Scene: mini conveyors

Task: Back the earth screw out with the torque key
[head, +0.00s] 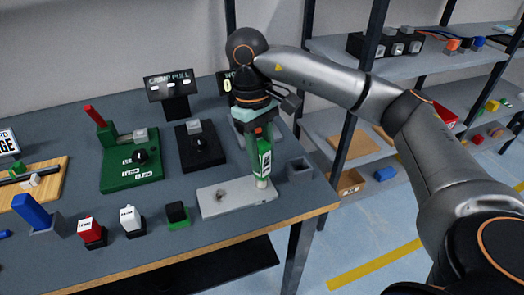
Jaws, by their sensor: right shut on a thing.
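My right gripper (257,130) points down over the right part of the bench and is shut on a green torque key (265,158). The key stands about upright, with a white label on its side and a pale lower end. That lower end meets or hovers just above the right part of a light grey plate (236,201); I cannot tell if it touches. A small dark round spot (221,195) shows left of the key on the plate. The earth screw cannot be made out, perhaps hidden under the key. My left gripper is not in view.
A small grey open box (299,169) stands right of the plate near the bench edge. Shelves (420,68) with bins are at right.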

